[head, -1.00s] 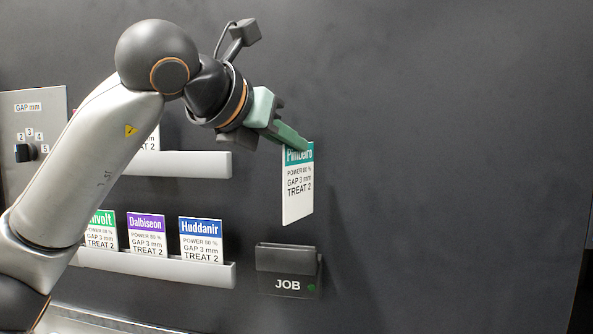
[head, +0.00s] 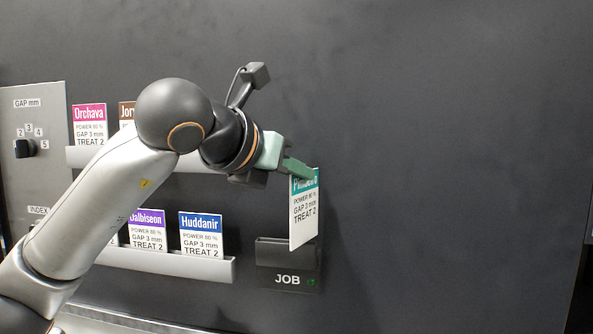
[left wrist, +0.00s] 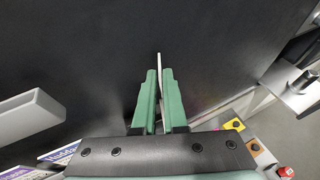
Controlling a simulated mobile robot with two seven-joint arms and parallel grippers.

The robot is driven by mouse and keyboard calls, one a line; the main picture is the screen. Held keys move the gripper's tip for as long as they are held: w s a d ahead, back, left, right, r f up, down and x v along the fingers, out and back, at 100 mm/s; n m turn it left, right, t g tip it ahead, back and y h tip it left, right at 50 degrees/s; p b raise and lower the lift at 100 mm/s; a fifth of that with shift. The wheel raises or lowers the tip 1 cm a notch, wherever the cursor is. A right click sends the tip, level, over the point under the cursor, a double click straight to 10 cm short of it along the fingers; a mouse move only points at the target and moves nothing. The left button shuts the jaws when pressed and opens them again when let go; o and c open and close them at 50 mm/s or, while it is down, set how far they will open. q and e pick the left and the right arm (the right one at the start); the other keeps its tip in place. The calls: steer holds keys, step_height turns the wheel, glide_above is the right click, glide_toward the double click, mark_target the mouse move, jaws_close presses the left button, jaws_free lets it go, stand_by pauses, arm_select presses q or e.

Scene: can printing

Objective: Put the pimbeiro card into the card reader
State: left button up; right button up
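The Pimbeiro card (head: 304,217) is white with a teal header. My left gripper (head: 298,168) is shut on its top edge and holds it upright. In the left wrist view the card (left wrist: 159,65) shows edge-on between the green fingers of the left gripper (left wrist: 158,85). The card reader (head: 285,265) is a dark slotted holder marked JOB with a small green mark. The card's lower edge is at about the height of the reader's top, toward its right side. I cannot tell whether they touch. My right gripper is not in view.
The upper rack (head: 205,160) holds the Orchava card (head: 89,125) and a partly hidden brown-headed card. The lower rack (head: 190,266) holds the Dalbiseon (head: 148,230) and Huddanir (head: 201,235) cards. A GAP panel (head: 38,120) with a knob stands at left. The wall at right is clear.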

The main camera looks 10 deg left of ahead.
arm_select(q)
steer(key=o, duration=0.3)
steer(key=shift+o, duration=0.2)
steer(key=shift+r+p, duration=0.35)
steer(key=shift+r, duration=0.05)
steer(key=b+v, duration=0.3)
steer(key=v, duration=0.9)
